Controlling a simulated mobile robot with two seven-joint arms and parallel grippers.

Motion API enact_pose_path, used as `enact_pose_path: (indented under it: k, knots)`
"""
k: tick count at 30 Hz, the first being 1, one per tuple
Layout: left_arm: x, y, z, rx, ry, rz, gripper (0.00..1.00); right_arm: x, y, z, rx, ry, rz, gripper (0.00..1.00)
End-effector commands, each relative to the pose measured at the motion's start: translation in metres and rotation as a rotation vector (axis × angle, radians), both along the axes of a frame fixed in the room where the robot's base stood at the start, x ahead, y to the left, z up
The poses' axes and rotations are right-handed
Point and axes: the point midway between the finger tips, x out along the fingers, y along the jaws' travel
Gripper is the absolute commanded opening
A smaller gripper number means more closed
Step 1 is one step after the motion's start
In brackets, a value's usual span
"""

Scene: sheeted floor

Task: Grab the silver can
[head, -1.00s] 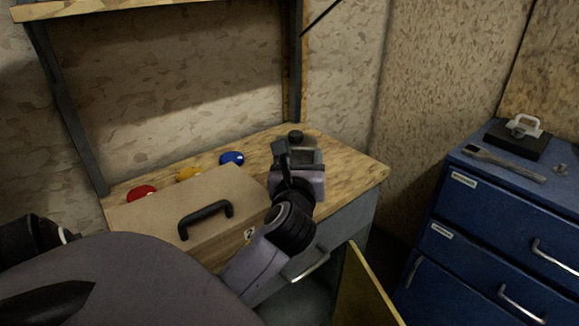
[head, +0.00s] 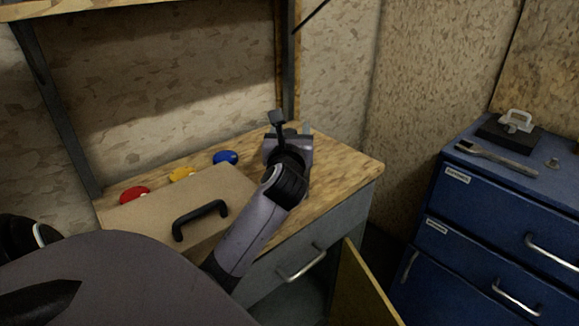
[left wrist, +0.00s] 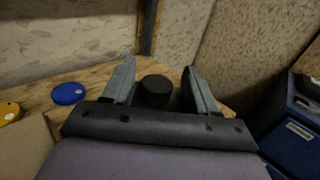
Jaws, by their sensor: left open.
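My left gripper (head: 291,124) is open over the right part of the wooden bench top. In the left wrist view its two fingers (left wrist: 159,66) stand apart. A short round thing with a dark top (left wrist: 156,90) stands between and just beyond the fingers, and a gap shows on each side of it. It is where a can would be, but no silver side shows, so I cannot tell for sure that it is the silver can. In the head view my gripper hides it. My right gripper is not in view.
A tan case with a black handle (head: 200,221) lies on the bench (head: 345,168) left of my arm. Red (head: 134,195), yellow (head: 183,174) and blue (head: 225,157) round things lie behind it. A blue drawer cabinet (head: 500,210) stands right. A cabinet door hangs open below.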

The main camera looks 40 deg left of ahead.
Motion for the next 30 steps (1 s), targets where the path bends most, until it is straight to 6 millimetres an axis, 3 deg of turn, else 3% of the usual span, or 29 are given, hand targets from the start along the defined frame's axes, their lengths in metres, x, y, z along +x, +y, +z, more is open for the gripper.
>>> enact_pose_path:
  k: [1,2,6,7,30]
  knots:
    - [-0.0001,0.0000,0.0001,0.000,0.000,0.000,0.57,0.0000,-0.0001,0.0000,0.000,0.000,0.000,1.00]
    - [-0.0002,-0.0001,0.0001,0.000,0.000,0.000,0.51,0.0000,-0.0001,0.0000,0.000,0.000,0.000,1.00]
    - [-0.0002,-0.0002,0.0000,0.000,0.000,0.000,0.05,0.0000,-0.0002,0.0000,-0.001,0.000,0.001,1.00]
    - [-0.0002,-0.0003,-0.0001,0.000,0.000,0.000,0.00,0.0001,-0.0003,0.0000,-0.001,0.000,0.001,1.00]
    - [0.0000,-0.0012,-0.0007,-0.001,0.000,-0.002,0.00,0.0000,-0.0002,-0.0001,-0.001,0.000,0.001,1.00]
